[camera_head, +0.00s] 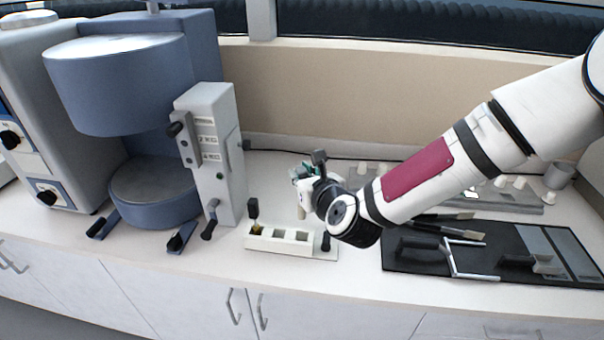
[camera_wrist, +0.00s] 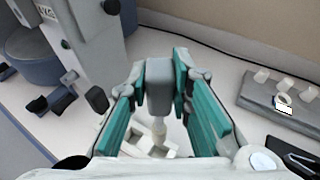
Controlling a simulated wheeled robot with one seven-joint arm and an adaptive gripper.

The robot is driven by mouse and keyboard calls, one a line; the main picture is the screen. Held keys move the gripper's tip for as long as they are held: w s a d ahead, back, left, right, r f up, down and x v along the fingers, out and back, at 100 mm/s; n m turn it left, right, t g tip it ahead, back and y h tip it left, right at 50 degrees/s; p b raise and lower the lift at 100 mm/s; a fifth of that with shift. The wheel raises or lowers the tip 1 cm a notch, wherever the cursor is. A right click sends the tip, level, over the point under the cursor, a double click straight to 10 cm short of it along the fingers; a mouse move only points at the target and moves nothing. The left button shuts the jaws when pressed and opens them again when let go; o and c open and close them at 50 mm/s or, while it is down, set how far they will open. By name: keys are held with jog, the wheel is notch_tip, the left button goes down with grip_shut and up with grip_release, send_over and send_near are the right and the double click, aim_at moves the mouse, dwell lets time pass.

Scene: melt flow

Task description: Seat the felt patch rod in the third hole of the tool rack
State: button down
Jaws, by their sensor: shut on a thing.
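My gripper (camera_wrist: 159,95) is shut on the grey handle of a rod, which I take to be the felt patch rod (camera_wrist: 158,82). Its pale lower end (camera_wrist: 158,129) points down between the teal fingers. In the head view my gripper (camera_head: 306,178) is above and behind the tool rack, and the rod's pale end (camera_head: 302,212) hangs below it. The white tool rack (camera_head: 262,243) is a low block with a row of square holes. A black-handled tool (camera_head: 252,208) stands in its left end. In the wrist view the rack (camera_wrist: 112,141) is partly hidden by the fingers and rod.
The grey melt flow instrument (camera_head: 215,150) stands left of the rack. A black mat (camera_head: 400,262) with tools lies at right. A grey tray (camera_wrist: 262,98) with pale pegs is behind it. A black knob (camera_head: 326,241) stands at the rack's right end.

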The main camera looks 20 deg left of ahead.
jog(key=shift+s+p, duration=0.1)
jog(key=shift+p, duration=0.2)
jog(key=b, duration=0.2)
send_over(303, 212)
jog(key=shift+w+a+f, duration=0.1)
jog(key=shift+w+f, duration=0.05)
jog(key=shift+f, duration=1.2)
jog(key=shift+w+f, duration=0.15)
jog(key=shift+f, duration=1.4)
jog(key=shift+p, duration=0.6)
jog(key=shift+f+b, duration=0.85)
jog(key=shift+f, duration=1.95)
jog(key=c, duration=1.4)
grip_release()
jog(key=shift+o, duration=0.2)
jog(key=shift+s, duration=0.1)
jog(key=v, duration=0.7)
